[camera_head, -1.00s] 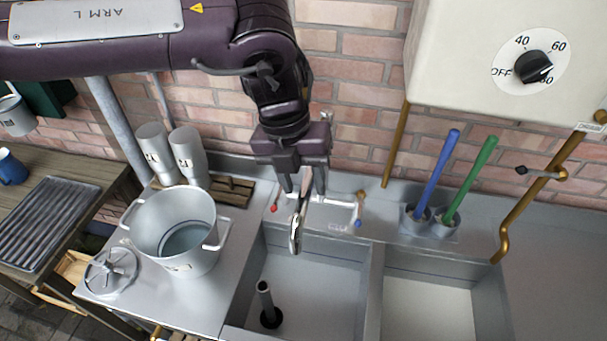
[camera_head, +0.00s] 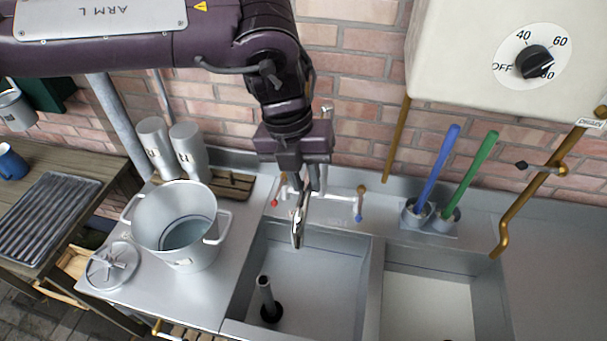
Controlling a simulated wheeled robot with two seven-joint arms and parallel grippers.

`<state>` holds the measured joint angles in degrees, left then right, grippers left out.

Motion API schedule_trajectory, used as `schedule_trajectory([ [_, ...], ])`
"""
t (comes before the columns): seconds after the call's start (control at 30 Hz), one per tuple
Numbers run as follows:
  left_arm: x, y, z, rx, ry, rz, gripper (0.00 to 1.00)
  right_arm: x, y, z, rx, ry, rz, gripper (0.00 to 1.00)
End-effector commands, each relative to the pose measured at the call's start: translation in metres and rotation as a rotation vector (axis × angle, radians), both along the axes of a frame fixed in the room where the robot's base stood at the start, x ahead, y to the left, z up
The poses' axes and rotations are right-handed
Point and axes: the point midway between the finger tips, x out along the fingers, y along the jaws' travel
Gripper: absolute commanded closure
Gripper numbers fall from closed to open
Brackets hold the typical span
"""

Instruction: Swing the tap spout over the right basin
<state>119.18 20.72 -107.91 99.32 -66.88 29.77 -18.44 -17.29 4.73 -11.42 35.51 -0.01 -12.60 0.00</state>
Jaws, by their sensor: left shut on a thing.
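The tap spout (camera_head: 298,233) is a shiny metal tube that points forward over the back part of the left basin (camera_head: 318,285). My left gripper (camera_head: 304,190) comes down from above and is shut on the spout; its fingers hide part of the tube. The tap's base, with a red-tipped lever (camera_head: 276,200) and a blue-tipped lever (camera_head: 360,207), stands on the sink's back ledge behind it. The right basin (camera_head: 427,305) lies to the right, past a divider, with nothing above it. My right gripper is not in view.
A blue-handled brush (camera_head: 437,172) and a green-handled brush (camera_head: 474,170) stand in holders behind the right basin. A standpipe (camera_head: 265,290) rises in the left basin. A large pot (camera_head: 175,232) stands on the left drainer. A white heater (camera_head: 480,85) hangs above right, with a brass pipe (camera_head: 535,205).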

Motion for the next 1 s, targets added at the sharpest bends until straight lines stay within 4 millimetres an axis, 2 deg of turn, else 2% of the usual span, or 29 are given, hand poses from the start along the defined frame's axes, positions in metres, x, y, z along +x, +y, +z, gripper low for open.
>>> schedule_trajectory([
  [0.27, -0.003, -0.026, -0.003, -0.002, -0.001, 0.107, 1.00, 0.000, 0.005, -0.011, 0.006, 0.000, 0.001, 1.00],
  [0.57, -0.002, -0.081, -0.002, -0.002, -0.001, 0.354, 1.00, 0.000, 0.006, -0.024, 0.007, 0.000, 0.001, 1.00],
  [0.8, 0.008, -0.124, 0.000, 0.000, 0.001, 0.557, 1.00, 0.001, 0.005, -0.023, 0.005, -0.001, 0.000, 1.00],
  [1.0, 0.020, -0.150, 0.002, 0.000, 0.000, 0.688, 1.00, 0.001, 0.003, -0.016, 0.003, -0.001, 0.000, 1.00],
])
